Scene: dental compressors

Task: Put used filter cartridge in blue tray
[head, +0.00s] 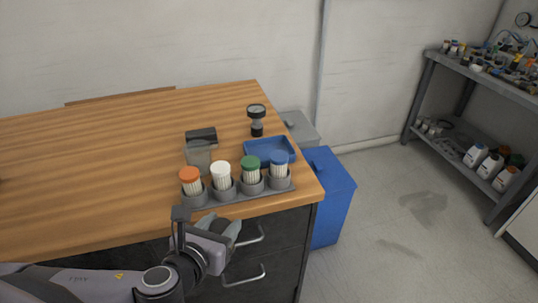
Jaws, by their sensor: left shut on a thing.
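Several filter cartridges stand upright in a grey holder (238,194) at the table's front right: orange-capped (190,179), white-capped (221,174), green-capped (251,168) and blue-capped (280,163). I cannot tell which one is used. The blue tray (268,148) lies just behind the green and blue ones and looks empty. My left gripper (232,229) is in front of the table, below the holder. Its fingers are shut at the upper drawer handle (252,238); the contact itself is partly hidden. My right gripper is not in view.
A dark box (201,136) and a grey see-through container (198,156) are behind the holder. A blue bin (333,195) stands right of the table.

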